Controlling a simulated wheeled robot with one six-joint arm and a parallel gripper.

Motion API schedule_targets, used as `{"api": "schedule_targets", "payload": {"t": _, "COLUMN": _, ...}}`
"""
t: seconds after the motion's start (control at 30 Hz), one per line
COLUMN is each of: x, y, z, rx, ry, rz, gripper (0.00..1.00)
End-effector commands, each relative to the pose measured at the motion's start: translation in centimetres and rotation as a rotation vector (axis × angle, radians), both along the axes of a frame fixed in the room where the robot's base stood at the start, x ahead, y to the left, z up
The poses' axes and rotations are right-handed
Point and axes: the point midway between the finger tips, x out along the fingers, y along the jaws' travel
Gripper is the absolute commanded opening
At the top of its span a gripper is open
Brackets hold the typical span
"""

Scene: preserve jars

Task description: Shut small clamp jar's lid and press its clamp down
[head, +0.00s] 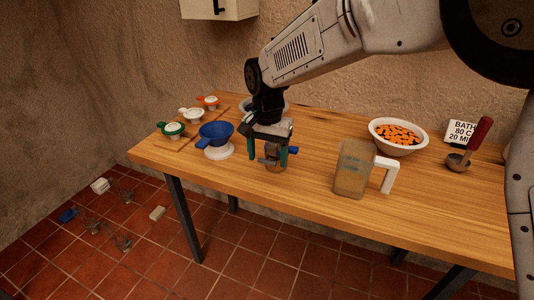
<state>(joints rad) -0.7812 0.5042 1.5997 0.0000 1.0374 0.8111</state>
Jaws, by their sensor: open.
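A small glass jar (275,162) with brownish contents stands upright on the wooden table, directly below my gripper. My gripper (268,152) points down with its fingers apart, close over the top of the jar. Its dark green fingers show to the left and right of the jar's upper part. I cannot tell whether they touch it. A small blue part (292,150) sticks out at the right of the jar's top; it may belong to the clamp. The gripper hides the lid, so I cannot tell how the lid or clamp stands.
A blue funnel (215,130) on a white base is left of the jar. A pitcher (353,172) stands to the right. Behind it are a bowl of orange pieces (397,137), a red-handled ladle (480,133) and a sign (460,133). Small colored-rim items (172,129) sit far left.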

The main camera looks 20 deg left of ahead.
Motion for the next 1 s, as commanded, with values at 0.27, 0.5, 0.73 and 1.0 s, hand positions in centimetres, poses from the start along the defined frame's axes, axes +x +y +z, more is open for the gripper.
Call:
{"api": "schedule_targets", "payload": {"t": 0.27, "x": 0.0, "y": 0.0, "z": 0.0, "rx": 0.0, "ry": 0.0, "rz": 0.0, "gripper": 0.23}}
{"api": "schedule_targets", "payload": {"t": 0.5, "x": -0.1, "y": 0.0, "z": 0.0, "rx": 0.0, "ry": -0.009, "rz": 0.001, "gripper": 0.22}}
{"api": "schedule_targets", "payload": {"t": 0.73, "x": -0.5, "y": 0.1, "z": -0.2, "rx": -0.003, "ry": -0.084, "rz": 0.004, "gripper": 0.22}}
{"api": "schedule_targets", "payload": {"t": 1.0, "x": -1.5, "y": 0.1, "z": -1.3, "rx": -0.009, "ry": -0.288, "rz": 0.008, "gripper": 0.22}}
